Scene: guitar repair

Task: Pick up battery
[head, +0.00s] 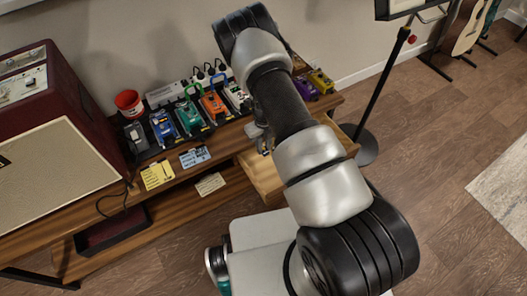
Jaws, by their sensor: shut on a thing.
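My gripper (263,143) is small in the head view, just left of my arm, pointing down at the edge of the wooden bench and over the pulled-out light wood drawer (263,183). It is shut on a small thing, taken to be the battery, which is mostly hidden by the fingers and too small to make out. My arm hides part of the bench and the drawer's right side.
A large red amplifier (62,150) stands left. A black stand (377,95) rises at right, with open floor (450,180) beyond.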

